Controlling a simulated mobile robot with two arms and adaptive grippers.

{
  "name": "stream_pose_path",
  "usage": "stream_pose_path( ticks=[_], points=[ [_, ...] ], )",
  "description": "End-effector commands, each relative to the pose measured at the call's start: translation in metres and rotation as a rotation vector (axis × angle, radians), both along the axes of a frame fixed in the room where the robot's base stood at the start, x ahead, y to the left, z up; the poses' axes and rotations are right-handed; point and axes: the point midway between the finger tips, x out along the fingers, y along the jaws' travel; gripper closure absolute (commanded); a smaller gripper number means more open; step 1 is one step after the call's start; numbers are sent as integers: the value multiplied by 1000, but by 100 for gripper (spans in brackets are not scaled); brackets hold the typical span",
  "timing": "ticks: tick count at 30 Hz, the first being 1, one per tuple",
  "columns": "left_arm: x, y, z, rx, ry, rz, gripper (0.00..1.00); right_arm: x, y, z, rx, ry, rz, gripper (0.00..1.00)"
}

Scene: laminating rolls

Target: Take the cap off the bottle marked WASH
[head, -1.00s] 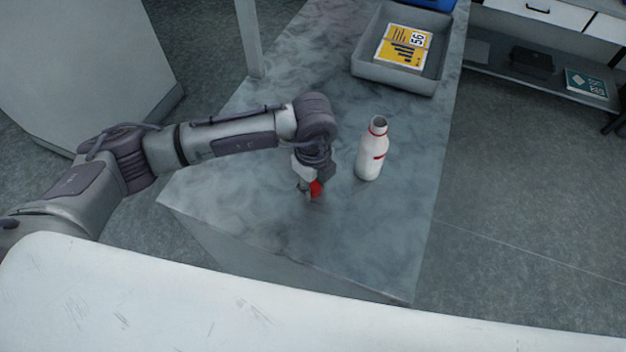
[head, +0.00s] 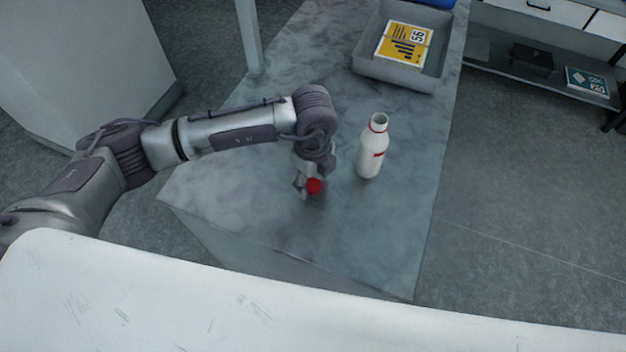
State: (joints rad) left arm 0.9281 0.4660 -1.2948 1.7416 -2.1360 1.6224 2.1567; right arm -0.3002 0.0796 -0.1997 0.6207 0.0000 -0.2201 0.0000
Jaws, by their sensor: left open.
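The white bottle (head: 370,150) stands upright on the grey stone-patterned table (head: 240,195). Its mouth is open and bare, with a red ring at the neck and a small red label whose lettering is too small to read. The red cap (head: 314,186) is left of the bottle, apart from it, at the fingertips of my left gripper (head: 308,186). This gripper points down close to the table and its jaws are open around or beside the cap. I cannot tell whether the cap fully rests on the table. My right gripper is not in view.
A grey tray (head: 371,69) holding a yellow printed packet (head: 404,43) stands at the table's far end. A blue thing shows behind it. The table's front part is clear. A low shelf with dark items stands at the upper right.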

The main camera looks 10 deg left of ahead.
Motion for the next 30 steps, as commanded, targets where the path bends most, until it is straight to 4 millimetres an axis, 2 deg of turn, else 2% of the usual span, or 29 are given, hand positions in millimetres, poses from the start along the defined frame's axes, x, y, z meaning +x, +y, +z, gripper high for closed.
stream_pose_path(
  ticks=[9,15,21,30],
  points=[
    [1,0,64,-3,-6,-2,38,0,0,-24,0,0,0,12],
    [0,-1,97,-1,-3,-2,38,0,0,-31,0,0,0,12],
    [0,0,110,0,0,-1,38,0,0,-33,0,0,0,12],
    [-1,0,111,0,0,-1,38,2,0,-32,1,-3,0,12]
  ],
)
